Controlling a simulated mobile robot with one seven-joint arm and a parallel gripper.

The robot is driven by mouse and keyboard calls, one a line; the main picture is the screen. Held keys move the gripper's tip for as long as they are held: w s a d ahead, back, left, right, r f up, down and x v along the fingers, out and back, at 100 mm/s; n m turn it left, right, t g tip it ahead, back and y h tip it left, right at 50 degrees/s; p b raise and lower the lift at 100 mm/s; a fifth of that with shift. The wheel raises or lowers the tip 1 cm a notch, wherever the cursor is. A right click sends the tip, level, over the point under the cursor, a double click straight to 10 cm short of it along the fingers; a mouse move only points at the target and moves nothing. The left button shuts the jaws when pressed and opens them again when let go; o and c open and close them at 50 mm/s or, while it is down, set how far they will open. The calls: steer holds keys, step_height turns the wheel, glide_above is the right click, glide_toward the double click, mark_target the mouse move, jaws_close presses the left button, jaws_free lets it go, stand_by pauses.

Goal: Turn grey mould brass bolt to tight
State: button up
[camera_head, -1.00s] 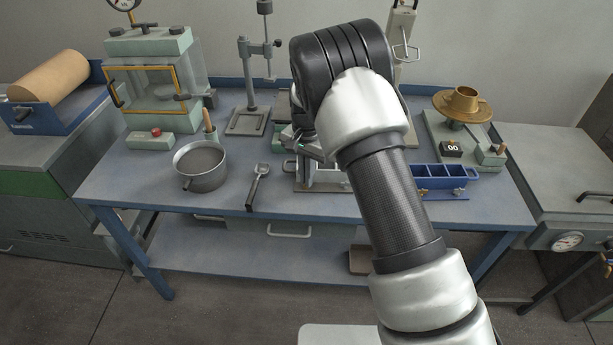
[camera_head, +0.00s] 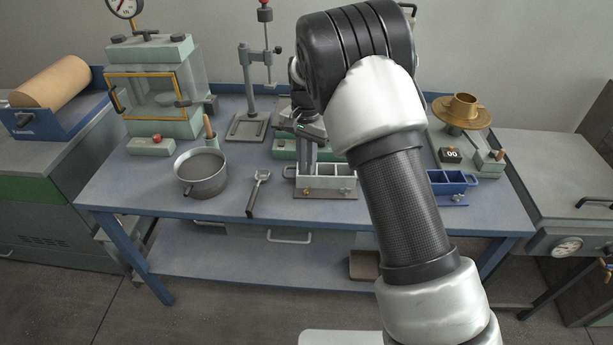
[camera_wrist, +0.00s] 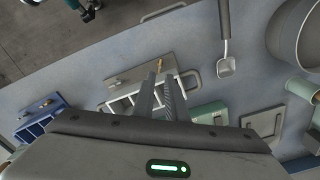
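The grey mould (camera_head: 329,170) is a three-compartment open box on a plate near the bench's front edge; it also shows in the wrist view (camera_wrist: 124,103). A brass bolt (camera_head: 306,190) sits at its front left; in the wrist view this bolt (camera_wrist: 160,64) appears just beyond my fingertips. Another small bolt (camera_head: 345,190) is at its front right. My gripper (camera_head: 307,172) points down over the mould's left end. In the wrist view my gripper (camera_wrist: 159,76) has a narrow gap between its fingers, with nothing visibly held. Contact with the bolt cannot be told.
A blue mould (camera_head: 449,183) is to the right, partly behind my arm. A stand (camera_head: 248,120) rises behind. Bare bench lies between scoop and mould.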

step_height(320, 180, up, 10)
steer(key=shift+p, duration=0.4)
steer(key=s+d+r+n+t+p, duration=0.1)
steer(key=s+d+r+p, duration=0.1)
steer(key=s+d+r, duration=0.3)
steer(key=s+d+r+t+y+p, duration=0.1)
steer(key=s+d+r, duration=0.15)
steer(key=r, duration=0.45)
steer(key=s+d+r+n+p, duration=0.1)
steer(key=s+d+r+p, duration=0.15)
steer(key=s+r, duration=0.35)
steer(key=s+d+r+n+t+p, duration=0.1)
steer(key=s+d+r+n+p, duration=0.1)
steer(key=s, duration=0.7)
steer(key=s+d+r+n+t+h+p, duration=0.1)
steer(key=s+d, duration=0.3)
steer(key=s, duration=0.5)
steer(key=shift+d+r+n+t+p, duration=0.4)
steer(key=shift+r+n+t, duration=0.1)
steer(key=shift+r+t, duration=0.3)
